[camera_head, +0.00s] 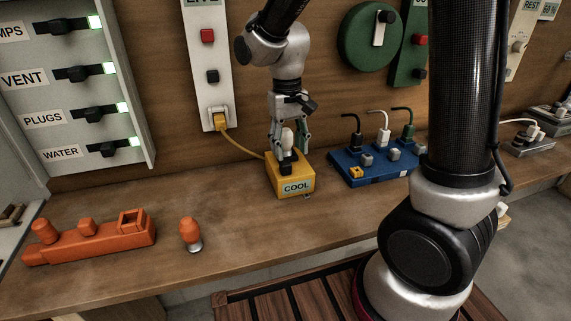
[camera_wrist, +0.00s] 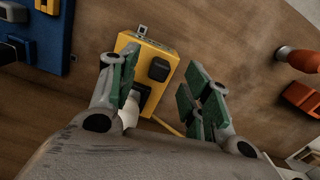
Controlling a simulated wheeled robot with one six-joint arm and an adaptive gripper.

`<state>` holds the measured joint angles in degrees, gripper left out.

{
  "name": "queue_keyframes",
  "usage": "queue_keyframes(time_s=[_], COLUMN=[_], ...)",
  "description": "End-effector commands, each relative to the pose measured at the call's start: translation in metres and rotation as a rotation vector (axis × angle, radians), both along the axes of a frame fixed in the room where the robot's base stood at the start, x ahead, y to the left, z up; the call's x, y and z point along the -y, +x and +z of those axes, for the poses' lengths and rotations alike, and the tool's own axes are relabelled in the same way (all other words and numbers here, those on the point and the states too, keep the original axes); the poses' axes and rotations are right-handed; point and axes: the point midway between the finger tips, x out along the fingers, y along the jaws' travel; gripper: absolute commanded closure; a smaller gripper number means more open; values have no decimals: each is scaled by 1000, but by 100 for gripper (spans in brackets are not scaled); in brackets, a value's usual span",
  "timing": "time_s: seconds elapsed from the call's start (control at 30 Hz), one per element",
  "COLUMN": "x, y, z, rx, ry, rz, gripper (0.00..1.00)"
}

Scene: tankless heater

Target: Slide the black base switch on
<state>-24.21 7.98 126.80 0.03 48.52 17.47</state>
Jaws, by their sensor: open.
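A yellow box (camera_head: 294,184) labelled COOL stands on the wooden bench, with a black switch (camera_head: 287,168) on its top; the box (camera_wrist: 149,45) and the black switch (camera_wrist: 158,69) also show in the wrist view. A white bulb-like part (camera_head: 287,136) rises from the box behind the switch. My gripper (camera_head: 289,143) is above the box, pointing down, with its fingers apart on either side of the white part. In the wrist view my gripper (camera_wrist: 162,64) is open, with the switch showing between its green-padded fingers. I cannot tell whether a finger touches anything.
A blue power strip (camera_head: 372,168) with plugs stands right of the box. A yellow cord (camera_head: 242,147) runs from the box to a wall socket. Bench space between knob and box is clear.

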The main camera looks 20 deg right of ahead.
Motion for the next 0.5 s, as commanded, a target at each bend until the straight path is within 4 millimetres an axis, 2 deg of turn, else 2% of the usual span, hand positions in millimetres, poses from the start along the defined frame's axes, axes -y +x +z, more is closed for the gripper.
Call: queue_keyframes(time_s=[0.03,0.17,0.5], x=[-5,-6,-5], y=[14,16,15], z=[8,4,-50], rx=[40,54,50], ry=[16,20,17], rz=[-48,-115,-118], gripper=[52,52,52])
